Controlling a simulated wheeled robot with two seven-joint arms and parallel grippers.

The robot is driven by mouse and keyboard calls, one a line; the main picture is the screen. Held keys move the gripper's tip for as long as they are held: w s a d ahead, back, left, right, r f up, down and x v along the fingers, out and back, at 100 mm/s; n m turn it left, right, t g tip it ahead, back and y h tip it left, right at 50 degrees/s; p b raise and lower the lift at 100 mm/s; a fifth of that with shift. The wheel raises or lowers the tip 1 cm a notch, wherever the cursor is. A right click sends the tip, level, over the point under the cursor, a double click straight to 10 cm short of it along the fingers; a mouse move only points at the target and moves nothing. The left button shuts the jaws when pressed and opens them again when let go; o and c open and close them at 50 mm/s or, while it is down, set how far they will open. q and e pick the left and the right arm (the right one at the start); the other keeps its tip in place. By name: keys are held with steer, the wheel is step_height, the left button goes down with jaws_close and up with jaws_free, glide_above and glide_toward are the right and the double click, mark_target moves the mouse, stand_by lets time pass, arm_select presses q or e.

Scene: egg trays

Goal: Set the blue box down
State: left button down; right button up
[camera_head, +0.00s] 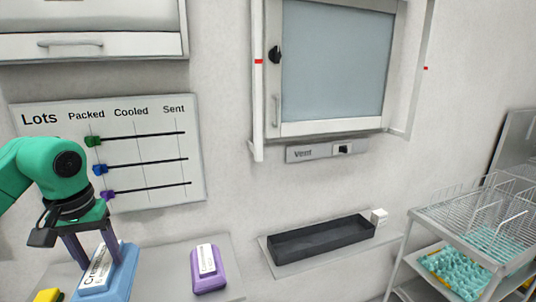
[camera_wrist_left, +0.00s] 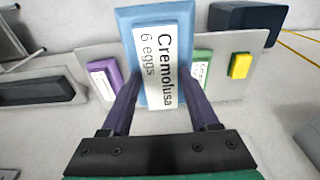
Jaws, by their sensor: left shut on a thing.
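The blue box (camera_head: 122,270) has a white label; in the left wrist view (camera_wrist_left: 140,20) the label reads "Cremolusa 6 eggs". My left gripper (camera_head: 90,247) is shut on the blue box, with one finger at each side of it. In the left wrist view the gripper (camera_wrist_left: 155,100) shows its two purple fingers along the box's sides. The box is over or on the light grey shelf (camera_head: 172,262) at the lower left; I cannot tell whether it touches it. My right gripper is not in view.
A purple box (camera_head: 209,283) is on the shelf to the right. A yellow block (camera_head: 48,295) is at the lower left edge. A green labelled box (camera_wrist_left: 203,66) shows behind the blue box. A dark tray (camera_head: 320,240) and a wire rack cart (camera_head: 470,225) are further right.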

mark_target(121, 269)
arm_select(q)
steer(key=shift+m, duration=0.3)
steer(key=f, duration=0.1)
steer(key=w+d+f, duration=0.1)
steer(key=f, duration=0.1)
steer(key=d+f, duration=0.1)
steer(key=f, duration=0.1)
steer(key=shift+w+d+f, duration=0.15)
steer(key=shift+w, duration=0.1)
steer(key=s+d+f+m, duration=0.1)
steer(key=s+d+f, duration=0.3)
steer(key=d+f, duration=0.3)
steer(key=s+d+f+m, duration=0.2)
steer(key=s+d+f, duration=0.2)
steer(key=d+f, duration=0.3)
step_height(121, 269, down, 4)
steer(key=shift+f, duration=0.1)
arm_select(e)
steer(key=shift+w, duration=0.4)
arm_select(q)
steer(key=shift+s, duration=0.1)
steer(key=shift+f, duration=0.1)
steer(key=shift+a, duration=0.1)
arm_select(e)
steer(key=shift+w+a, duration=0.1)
